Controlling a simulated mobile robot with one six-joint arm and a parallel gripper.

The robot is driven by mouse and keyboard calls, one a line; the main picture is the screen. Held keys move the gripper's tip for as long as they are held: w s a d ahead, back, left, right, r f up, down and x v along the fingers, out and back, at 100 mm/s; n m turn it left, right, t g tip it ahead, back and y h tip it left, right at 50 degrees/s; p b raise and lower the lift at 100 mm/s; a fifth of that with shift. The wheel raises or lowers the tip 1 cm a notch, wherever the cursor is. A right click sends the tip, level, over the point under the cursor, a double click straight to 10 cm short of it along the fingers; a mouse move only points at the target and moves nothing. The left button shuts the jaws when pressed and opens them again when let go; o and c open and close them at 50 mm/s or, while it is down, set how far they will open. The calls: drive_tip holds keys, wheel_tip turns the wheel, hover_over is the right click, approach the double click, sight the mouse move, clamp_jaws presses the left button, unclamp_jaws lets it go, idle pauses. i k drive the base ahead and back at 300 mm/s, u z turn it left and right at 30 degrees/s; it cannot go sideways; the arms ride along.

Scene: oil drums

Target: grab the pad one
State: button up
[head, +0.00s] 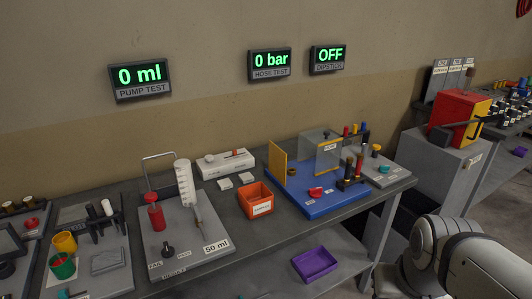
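Two small white pad-like blocks lie side by side on the grey bench (150,270), the left block (224,184) and the right block (246,178). They are in front of a white box with a round knob and a red-tipped item on top (226,166). A grey ribbed flat block (107,261) lies on a board at the left; I cannot tell which of these is the pad. My gripper is not in view; only my white arm shows at the lower right.
A blue board (325,203) holds a yellow panel and a clear screen. A 50 ml board (190,240) carries a cylinder and red bottle. A purple tray (315,263) is on the lower shelf.

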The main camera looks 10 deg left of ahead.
sight(225, 184)
drive_tip(key=u, duration=0.45)
drive_tip(key=i, duration=1.35)
drive_tip(key=u, duration=0.85)
drive_tip(key=k, duration=0.85)
drive_tip(key=u, duration=0.15)
drive_tip(key=i, duration=0.85)
drive_tip(key=z, duration=0.1)
